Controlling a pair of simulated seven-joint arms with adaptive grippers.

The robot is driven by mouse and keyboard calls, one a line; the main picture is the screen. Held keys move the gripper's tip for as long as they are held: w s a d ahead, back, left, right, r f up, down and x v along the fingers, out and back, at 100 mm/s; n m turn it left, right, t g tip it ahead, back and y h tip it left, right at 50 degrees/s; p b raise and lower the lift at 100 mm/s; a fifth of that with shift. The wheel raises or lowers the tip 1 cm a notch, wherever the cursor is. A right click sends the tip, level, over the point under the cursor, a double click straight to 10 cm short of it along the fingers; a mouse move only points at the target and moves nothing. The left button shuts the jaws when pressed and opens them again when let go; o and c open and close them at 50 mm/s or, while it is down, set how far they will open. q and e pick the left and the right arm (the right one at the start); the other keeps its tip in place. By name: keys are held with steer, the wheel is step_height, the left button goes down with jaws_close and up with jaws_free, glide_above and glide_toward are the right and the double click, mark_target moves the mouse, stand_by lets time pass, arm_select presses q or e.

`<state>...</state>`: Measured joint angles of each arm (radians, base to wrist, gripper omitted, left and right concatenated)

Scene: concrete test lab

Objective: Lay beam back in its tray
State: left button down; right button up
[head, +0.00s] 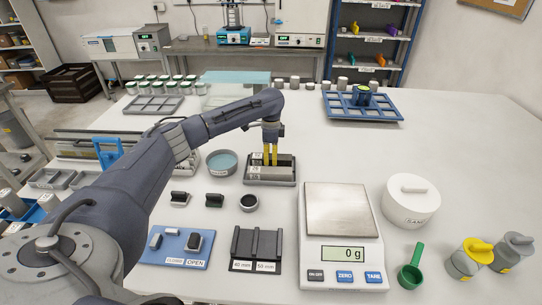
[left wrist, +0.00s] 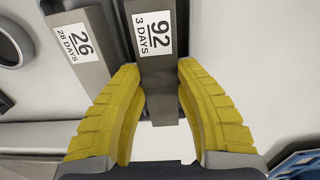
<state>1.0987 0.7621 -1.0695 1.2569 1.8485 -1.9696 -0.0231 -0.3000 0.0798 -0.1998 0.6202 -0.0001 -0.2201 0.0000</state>
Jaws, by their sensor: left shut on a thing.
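My left gripper (head: 270,160) has its yellow fingers pointing down at the dark beam tray (head: 271,184) in the middle of the table. In the left wrist view, its fingers (left wrist: 160,70) are shut on a grey beam (left wrist: 162,92) labelled "92, 3 DAYS". A second grey beam (left wrist: 88,60), labelled "26, 28 DAYS", lies beside it, roughly parallel. In the head view, labelled beams lie across the tray. The fingers partly hide the tray's back, and I cannot tell whether the held beam touches the tray's floor. My right gripper is not in view.
A scale (head: 342,250) reading 0 g stands front right of the tray, with a white lidded tub (head: 410,203) beside it. A dark slotted block (head: 257,245) and a blue board (head: 177,250) lie in front.

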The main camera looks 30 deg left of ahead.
arm_select(q)
steer(key=shift+f, duration=0.1)
stand_by(0.8)
steer(key=c, duration=1)
jaws_free()
steer(key=shift+f, duration=0.1)
steer(key=shift+r, duration=2.55)
